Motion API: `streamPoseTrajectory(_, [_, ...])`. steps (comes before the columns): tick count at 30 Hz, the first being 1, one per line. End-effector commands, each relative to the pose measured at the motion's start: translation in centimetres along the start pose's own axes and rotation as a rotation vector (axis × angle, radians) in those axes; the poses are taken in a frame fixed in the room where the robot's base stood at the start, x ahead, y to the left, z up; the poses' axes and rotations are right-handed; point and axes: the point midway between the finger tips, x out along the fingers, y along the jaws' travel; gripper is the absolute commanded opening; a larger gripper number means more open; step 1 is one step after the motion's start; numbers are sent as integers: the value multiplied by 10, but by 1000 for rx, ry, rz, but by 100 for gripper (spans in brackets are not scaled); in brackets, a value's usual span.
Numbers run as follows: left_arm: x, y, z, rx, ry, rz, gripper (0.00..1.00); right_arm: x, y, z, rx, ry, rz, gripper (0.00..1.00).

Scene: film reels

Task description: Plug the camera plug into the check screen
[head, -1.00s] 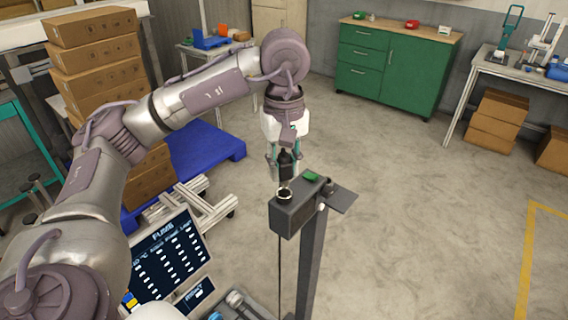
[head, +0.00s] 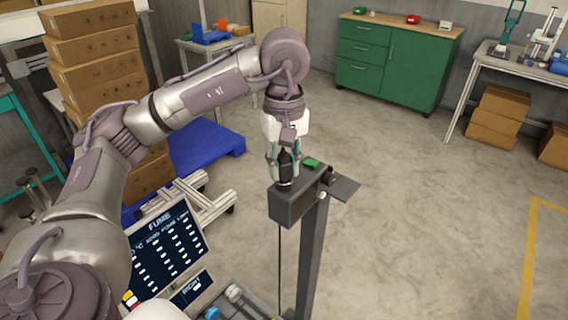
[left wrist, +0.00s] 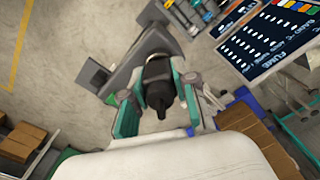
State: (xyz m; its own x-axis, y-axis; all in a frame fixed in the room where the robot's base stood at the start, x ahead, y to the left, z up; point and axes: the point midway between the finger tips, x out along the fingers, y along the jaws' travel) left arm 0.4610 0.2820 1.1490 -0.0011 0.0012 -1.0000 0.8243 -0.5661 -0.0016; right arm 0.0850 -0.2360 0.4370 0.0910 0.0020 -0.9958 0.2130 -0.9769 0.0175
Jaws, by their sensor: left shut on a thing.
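The black camera plug (head: 285,163) is upright in my left gripper (head: 284,172), which is shut on it. Its lower end meets the round socket on top of a grey box (head: 290,209) on a post, which appears to be the check screen. I cannot tell how deep the plug sits. In the left wrist view the plug (left wrist: 159,84) is between the teal-and-grey fingers of the left gripper (left wrist: 158,98), with the grey box (left wrist: 150,42) behind it. The socket is mostly hidden by the plug. My right gripper is in neither view.
A small green piece (head: 311,163) lies on the box top, and a dark plate (head: 343,188) juts out on its right. A display panel (head: 166,245) with rows of text stands at lower left. Stacked cartons (head: 97,68) stand behind my arm.

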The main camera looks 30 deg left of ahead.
Motion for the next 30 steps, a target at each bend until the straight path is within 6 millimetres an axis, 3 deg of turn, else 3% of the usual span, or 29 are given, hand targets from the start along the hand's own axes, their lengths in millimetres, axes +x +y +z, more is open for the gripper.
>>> streamPoseTrajectory(1, [5,0,0,0,0,-1,0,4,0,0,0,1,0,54])
streamPoseTrajectory(2, [2,0,0,0,0,-1,33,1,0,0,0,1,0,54])
streamPoseTrajectory(6, [2,0,0,0,0,-2,56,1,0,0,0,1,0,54])
streamPoseTrajectory(18, [-4,0,0,0,0,0,57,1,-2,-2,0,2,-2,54])
streamPoseTrajectory(30, [-73,1,0,0,4,3,57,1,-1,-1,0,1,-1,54])
